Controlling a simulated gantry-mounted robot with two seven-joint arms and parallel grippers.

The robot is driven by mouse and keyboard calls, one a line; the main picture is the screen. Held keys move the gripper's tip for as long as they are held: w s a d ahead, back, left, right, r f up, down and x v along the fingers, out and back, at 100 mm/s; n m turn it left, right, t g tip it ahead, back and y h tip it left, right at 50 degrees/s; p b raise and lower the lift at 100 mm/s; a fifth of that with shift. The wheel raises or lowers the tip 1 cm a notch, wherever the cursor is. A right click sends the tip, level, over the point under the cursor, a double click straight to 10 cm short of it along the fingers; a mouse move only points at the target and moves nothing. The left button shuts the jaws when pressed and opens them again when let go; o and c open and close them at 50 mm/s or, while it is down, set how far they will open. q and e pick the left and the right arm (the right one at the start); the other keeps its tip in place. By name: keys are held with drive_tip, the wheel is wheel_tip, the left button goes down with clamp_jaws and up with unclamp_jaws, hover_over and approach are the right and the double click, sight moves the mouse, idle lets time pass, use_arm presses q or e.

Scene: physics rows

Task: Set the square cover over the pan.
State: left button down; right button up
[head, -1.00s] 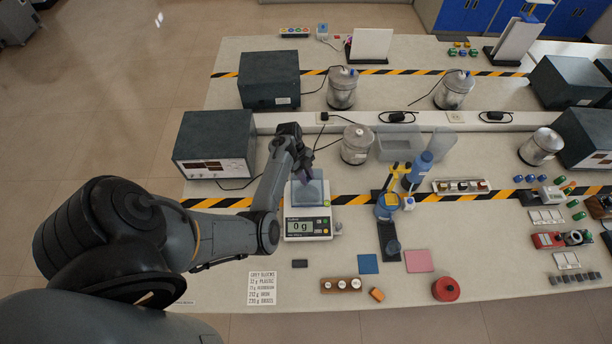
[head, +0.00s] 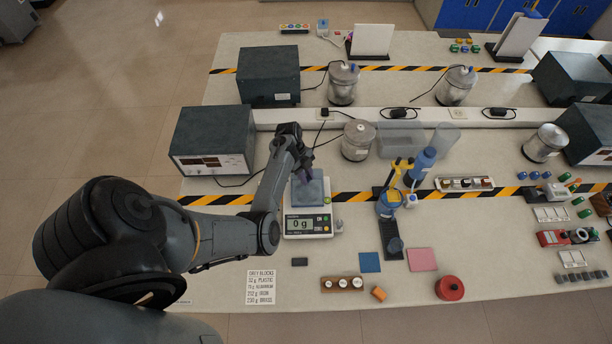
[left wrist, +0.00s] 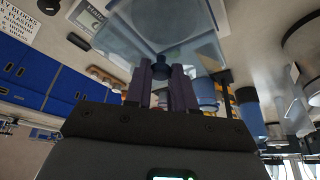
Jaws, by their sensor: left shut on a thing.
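The square cover (head: 313,190) is clear and bluish, at the back of the white balance (head: 308,224), over where its pan lies. It also fills the top of the left wrist view (left wrist: 165,28). My left gripper (head: 305,172) is shut on the cover's small dark knob (left wrist: 161,66), with its fingers on either side. The balance display reads 0 g. The pan is not clearly seen beneath the cover, and I cannot tell whether the cover rests on the balance or hangs just above it. My right gripper is out of view.
A dark power supply (head: 212,140) stands left of my left gripper and a metal canister (head: 358,140) stands right of it. A blue bottle (head: 421,166) and a yellow-and-blue stand (head: 389,205) are to the right. Small blocks and a label card (head: 261,287) lie in front.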

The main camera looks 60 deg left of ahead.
use_arm(q)
drive_tip(key=shift+f, duration=0.4)
idle(0.4)
unclamp_jaws()
idle(0.5)
drive_tip(key=shift+r, duration=0.15)
drive_tip(key=shift+r+p, duration=0.45)
drive_tip(key=shift+r, duration=0.05)
wheel_tip(320, 180, up, 7)
drive_tip(key=p, duration=0.7)
drive_tip(key=shift+f, duration=0.1)
